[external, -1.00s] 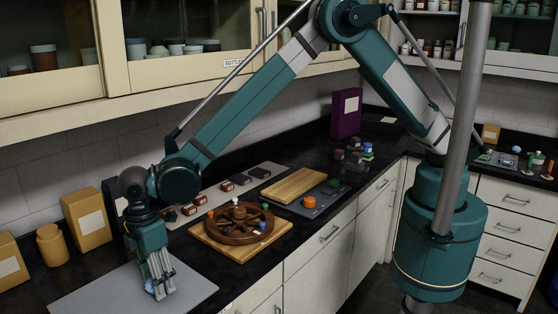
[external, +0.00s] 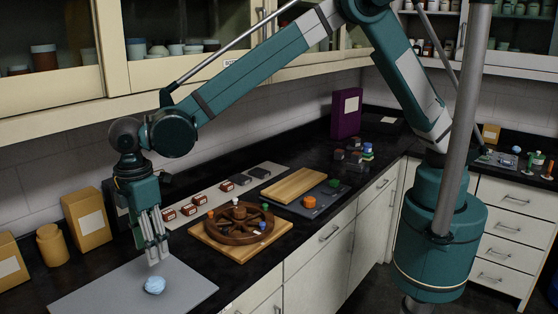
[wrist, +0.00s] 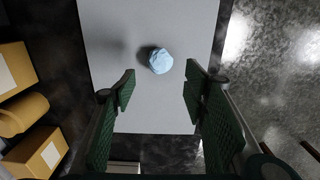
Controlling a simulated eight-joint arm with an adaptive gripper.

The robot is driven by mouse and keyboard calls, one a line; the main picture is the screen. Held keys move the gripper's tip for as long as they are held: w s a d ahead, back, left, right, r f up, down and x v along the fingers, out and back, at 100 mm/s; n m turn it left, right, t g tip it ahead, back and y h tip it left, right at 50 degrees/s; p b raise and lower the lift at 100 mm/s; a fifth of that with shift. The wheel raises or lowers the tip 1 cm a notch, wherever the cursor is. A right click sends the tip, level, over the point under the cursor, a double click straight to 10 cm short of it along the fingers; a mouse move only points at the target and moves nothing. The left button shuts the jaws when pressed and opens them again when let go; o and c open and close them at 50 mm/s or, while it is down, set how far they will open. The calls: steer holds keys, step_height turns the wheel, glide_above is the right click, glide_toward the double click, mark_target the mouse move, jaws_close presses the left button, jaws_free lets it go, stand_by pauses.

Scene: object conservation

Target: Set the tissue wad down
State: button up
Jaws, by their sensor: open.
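The tissue wad (external: 154,285) is a small crumpled light-blue ball. It rests on the grey mat (external: 95,298) at the front left of the counter. It also shows in the wrist view (wrist: 161,61), on the mat's surface with a shadow at its left. My gripper (external: 157,261) is above the wad, pointing down, clear of it. In the wrist view its two green padded fingers (wrist: 160,83) are wide apart with nothing between them, and the wad lies beyond the tips.
A brown wooden wheel (external: 232,225) with small coloured pieces sits on a board right of the mat. Yellow boxes (external: 87,219) and a yellow jar (external: 52,245) stand at the left by the wall. Most of the mat is bare.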

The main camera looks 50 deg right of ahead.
steer(key=shift+o, duration=0.5)
stand_by(0.3)
steer(key=b, duration=0.1)
glide_above(154, 279)
step_height(154, 279, down, 4)
steer(key=shift+a+f, duration=0.1)
steer(key=shift+a, duration=0.05)
steer(key=shift+f, duration=1.2)
steer(key=shift+f, duration=0.1)
steer(key=shift+f, duration=2.55)
steer(key=c, duration=0.8)
